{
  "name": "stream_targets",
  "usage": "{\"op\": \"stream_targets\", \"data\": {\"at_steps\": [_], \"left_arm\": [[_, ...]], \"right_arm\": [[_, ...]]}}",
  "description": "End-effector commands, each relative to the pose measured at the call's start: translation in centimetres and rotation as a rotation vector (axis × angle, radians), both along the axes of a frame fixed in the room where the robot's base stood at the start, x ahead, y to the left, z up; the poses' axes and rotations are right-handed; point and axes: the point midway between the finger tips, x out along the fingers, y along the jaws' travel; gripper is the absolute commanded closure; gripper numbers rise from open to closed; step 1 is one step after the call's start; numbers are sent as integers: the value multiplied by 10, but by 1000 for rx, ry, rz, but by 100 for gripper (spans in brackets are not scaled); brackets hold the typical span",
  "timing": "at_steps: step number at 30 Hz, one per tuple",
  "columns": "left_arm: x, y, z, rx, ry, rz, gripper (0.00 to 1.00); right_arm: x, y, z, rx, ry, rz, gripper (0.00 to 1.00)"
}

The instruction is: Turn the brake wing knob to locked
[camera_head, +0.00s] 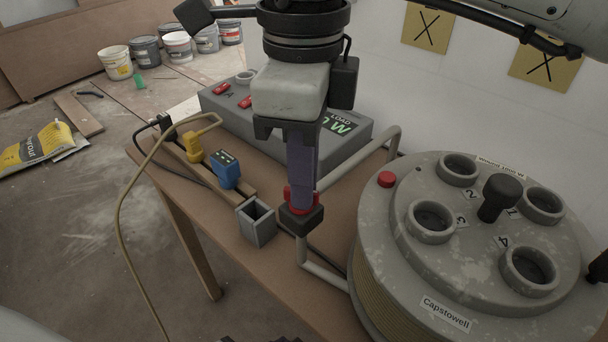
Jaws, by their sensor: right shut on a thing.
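A red knob (302,206), which looks like the brake wing knob, sits on a dark block by the grey tube frame beside the drum. My right gripper (301,192) reaches down from above, with its fingers shut on the red knob. The fingers cover most of it, so its wing angle and any locked mark cannot be told. The large round grey drum (400,250), labelled Capstowell, stands to the right, with several numbered sockets and a black post knob (500,197) on top. My left gripper is not in view.
A grey load box (350,148) with a green display stands behind the gripper on the brown table (190,245). A grey square cup (256,222), a blue plug (226,170) and a yellow plug (193,147) are to the left. Buckets (116,62) stand on the floor farther back.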

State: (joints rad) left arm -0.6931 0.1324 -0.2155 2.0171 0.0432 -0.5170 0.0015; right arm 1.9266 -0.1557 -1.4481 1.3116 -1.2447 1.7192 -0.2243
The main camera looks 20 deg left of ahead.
Motion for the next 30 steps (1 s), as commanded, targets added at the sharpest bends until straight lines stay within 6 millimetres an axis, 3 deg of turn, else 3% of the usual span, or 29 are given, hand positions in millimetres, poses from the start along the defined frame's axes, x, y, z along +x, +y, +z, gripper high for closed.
{"op": "stream_targets", "data": {"at_steps": [15, 30], "left_arm": [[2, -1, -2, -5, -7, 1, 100], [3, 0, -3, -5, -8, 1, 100]], "right_arm": [[-1, 1, 0, 3, -1, -421, 100], [-1, 1, 1, 4, 0, -563, 100]]}}
